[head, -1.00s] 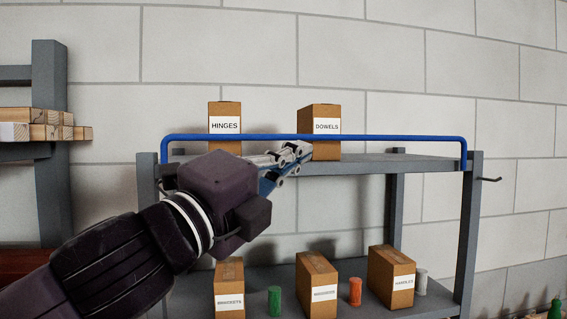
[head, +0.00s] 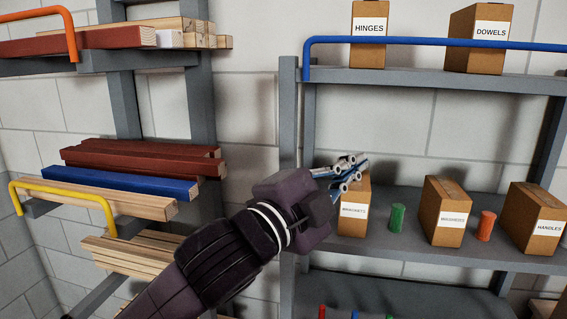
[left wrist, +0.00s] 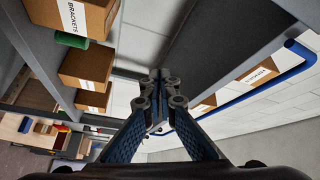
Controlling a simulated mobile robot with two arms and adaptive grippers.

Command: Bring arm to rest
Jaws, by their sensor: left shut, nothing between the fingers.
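My left gripper (head: 348,173) shows in the middle of the head view, at the end of my dark left arm. It is in front of the shelf unit, below the upper shelf and overlapping the brackets box (head: 354,208) in the picture. Its fingers are shut with nothing between them. In the left wrist view the fingertips (left wrist: 160,88) meet, with the underside of a shelf beyond. My right gripper is in neither view now.
The upper shelf (head: 420,80) has a blue rail (head: 430,42) and the hinges (head: 368,40) and dowels (head: 476,42) boxes. Boxes and a green cylinder (head: 397,218) stand on the lower shelf (head: 400,248). At left, a rack holds wooden, red and blue battens (head: 120,183).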

